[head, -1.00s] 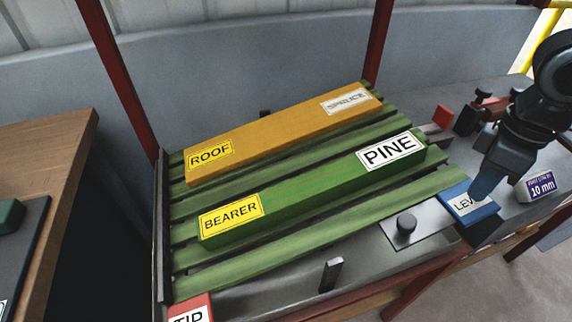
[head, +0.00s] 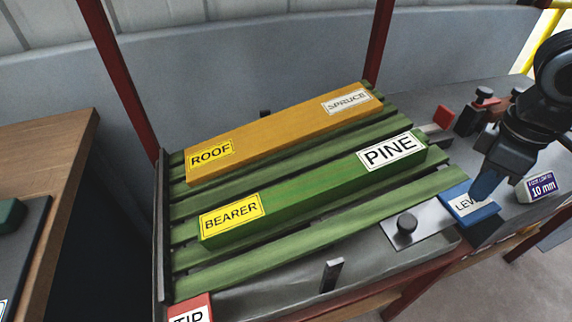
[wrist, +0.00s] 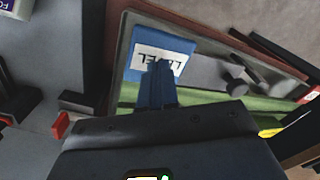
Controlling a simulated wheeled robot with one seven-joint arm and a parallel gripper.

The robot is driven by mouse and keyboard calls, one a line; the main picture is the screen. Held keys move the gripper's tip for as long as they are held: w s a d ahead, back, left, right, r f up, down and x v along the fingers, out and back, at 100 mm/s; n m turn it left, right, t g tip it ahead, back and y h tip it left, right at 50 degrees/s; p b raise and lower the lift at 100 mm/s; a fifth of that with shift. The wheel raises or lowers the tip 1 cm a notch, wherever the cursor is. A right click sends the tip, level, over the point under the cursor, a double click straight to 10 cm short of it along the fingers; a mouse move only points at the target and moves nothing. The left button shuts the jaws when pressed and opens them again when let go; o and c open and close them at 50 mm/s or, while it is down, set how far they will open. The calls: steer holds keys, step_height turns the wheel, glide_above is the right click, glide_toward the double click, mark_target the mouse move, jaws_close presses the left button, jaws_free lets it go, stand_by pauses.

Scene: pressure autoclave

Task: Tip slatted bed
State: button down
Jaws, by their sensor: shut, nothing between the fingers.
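The slatted bed (head: 330,228) of green slats lies in the middle of the head view, looking nearly flat. An orange-brown beam labelled ROOF and SPRUCE (head: 280,134) and a green beam labelled BEARER and PINE (head: 315,188) lie across it. A red TIP tab (head: 192,308) is at its near left corner. A blue LEVEL tab (head: 478,208) is at its right end and also shows in the wrist view (wrist: 182,48). My gripper (head: 478,196) is shut and empty, its fingertips at the blue tab, touching or just above it; I cannot tell which.
A box marked 10 mm (head: 540,187) stands right of the blue tab. Dark clamp-like parts and a red block (head: 443,117) sit behind it. Red posts (head: 378,45) rise at the back. A wooden table (head: 50,165) is at the left. A black knob (head: 407,224) stands on a metal plate.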

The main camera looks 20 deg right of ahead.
mark_target(470, 202)
steer(key=shift+f, duration=0.15)
steer(key=shift+f+b, duration=2.3)
steer(key=shift+f, duration=1.35)
steer(key=shift+r+p, duration=4.65)
steer(key=shift+r, duration=0.5)
